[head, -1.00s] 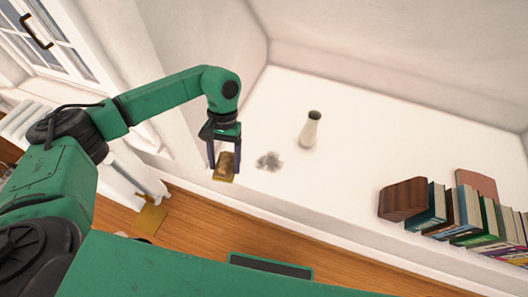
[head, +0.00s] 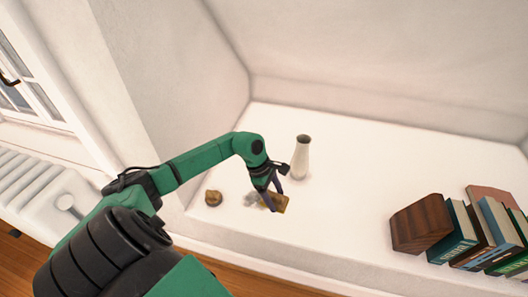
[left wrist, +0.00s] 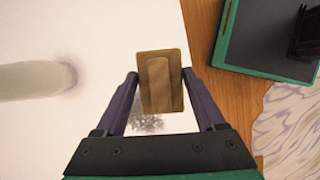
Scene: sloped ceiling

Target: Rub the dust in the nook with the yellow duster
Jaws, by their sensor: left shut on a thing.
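The yellow duster (head: 280,203) is a brownish-yellow block between the fingers of my left gripper (head: 271,190). The left wrist view shows the duster (left wrist: 160,80) from above, with my left gripper (left wrist: 160,78) shut on it. The dust (head: 251,199) is a small grey patch on the white floor of the nook (head: 345,225), just left of the duster. In the left wrist view the dust (left wrist: 148,124) shows between the fingers, partly hidden by the gripper. I cannot tell whether the duster touches the surface. My right gripper is not in view.
A white vase (head: 301,157) stands close behind the gripper, and also shows in the left wrist view (left wrist: 32,80). A small round brown object (head: 213,198) lies left of the dust. A wooden block (head: 420,222) and several books (head: 480,235) stand at the right. Bare surface lies between.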

